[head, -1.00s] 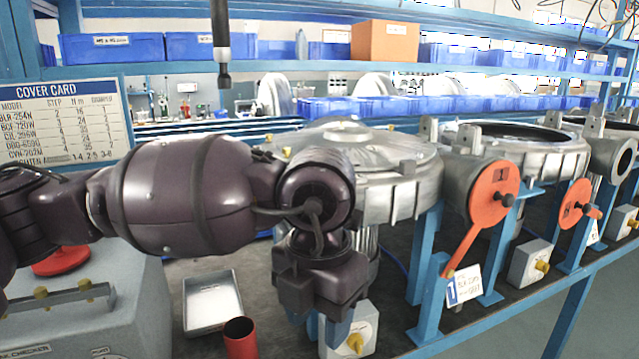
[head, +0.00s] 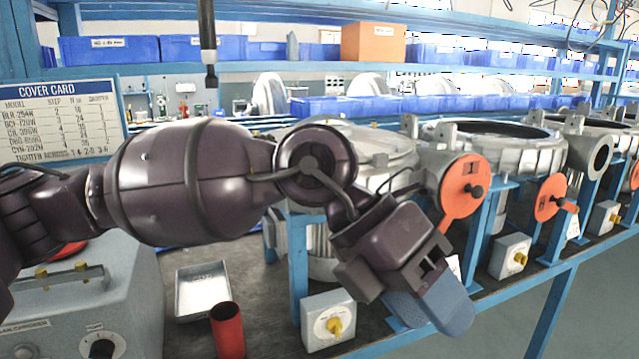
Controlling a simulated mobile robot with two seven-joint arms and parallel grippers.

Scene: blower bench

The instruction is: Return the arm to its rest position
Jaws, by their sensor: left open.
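My left arm comes in from the left across the bench, with its wrist in front of the nearest grey metal blower housing (head: 375,150). My left gripper (head: 428,306) points down and to the right, over the front edge of the bench. Its blue-grey fingers are apart, and I see nothing held between them. My right gripper is not in view.
A grey box with a handle (head: 65,275) stands at the left front. Near it are a metal tray (head: 202,290), a red cup (head: 228,330) and a switch box with a yellow knob (head: 328,318). More blowers (head: 500,140) line the bench to the right. The floor beyond is clear.

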